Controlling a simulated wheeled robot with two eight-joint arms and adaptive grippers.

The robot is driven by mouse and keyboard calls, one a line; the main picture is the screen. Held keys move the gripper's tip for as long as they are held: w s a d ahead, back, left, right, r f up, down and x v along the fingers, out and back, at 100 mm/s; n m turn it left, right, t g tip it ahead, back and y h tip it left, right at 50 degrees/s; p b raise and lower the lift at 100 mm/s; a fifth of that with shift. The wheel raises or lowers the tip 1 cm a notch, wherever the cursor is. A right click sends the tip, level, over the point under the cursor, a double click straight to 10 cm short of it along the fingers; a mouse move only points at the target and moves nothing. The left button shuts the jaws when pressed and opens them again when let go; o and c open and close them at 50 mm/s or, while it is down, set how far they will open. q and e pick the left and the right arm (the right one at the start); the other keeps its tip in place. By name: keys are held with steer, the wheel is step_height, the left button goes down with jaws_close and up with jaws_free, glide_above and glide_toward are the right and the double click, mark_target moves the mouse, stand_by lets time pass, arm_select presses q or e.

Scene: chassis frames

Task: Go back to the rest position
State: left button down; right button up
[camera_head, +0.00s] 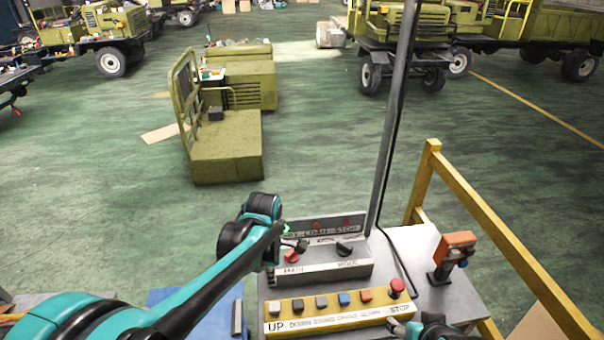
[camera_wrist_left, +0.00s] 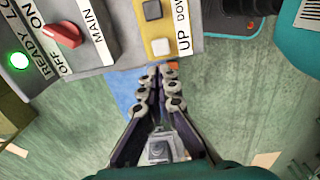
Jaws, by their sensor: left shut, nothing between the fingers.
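My left arm reaches in from the left, and my left gripper (camera_head: 271,274) is at the left edge of the grey control panel (camera_head: 323,268). In the left wrist view the left gripper (camera_wrist_left: 160,78) is shut, its fingertips together and nothing between them. The fingertips appear beside the panel, near the red MAIN switch (camera_wrist_left: 62,30) and the UP button (camera_wrist_left: 160,46). A green light (camera_wrist_left: 19,61) glows by the READY label. My right gripper (camera_head: 415,327) shows only partly at the bottom edge, beside the yellow button strip (camera_head: 340,307); its fingers are unclear.
A grey pole (camera_head: 394,120) rises behind the panel. An orange-and-black device (camera_head: 453,256) and a yellow rail (camera_head: 480,215) stand on the right. An olive chassis part (camera_head: 227,150) sits on the open green floor, with vehicles (camera_head: 110,30) farther back.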

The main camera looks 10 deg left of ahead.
arm_select(q)
steer(key=s+a+f+m+t+b, duration=0.1)
steer(key=s+f+m+t+b, duration=0.2)
steer(key=m+b, duration=0.4)
steer(key=s+a+f+m+t+b, duration=0.1)
steer(key=s+f+m+t+b, duration=0.3)
steer(key=m, duration=1)
steer(key=s+f+b, duration=0.1)
steer(key=s+b, duration=0.2)
steer(key=s, duration=0.1)
steer(key=shift+s+a, duration=0.3)
steer(key=shift+a, duration=0.05)
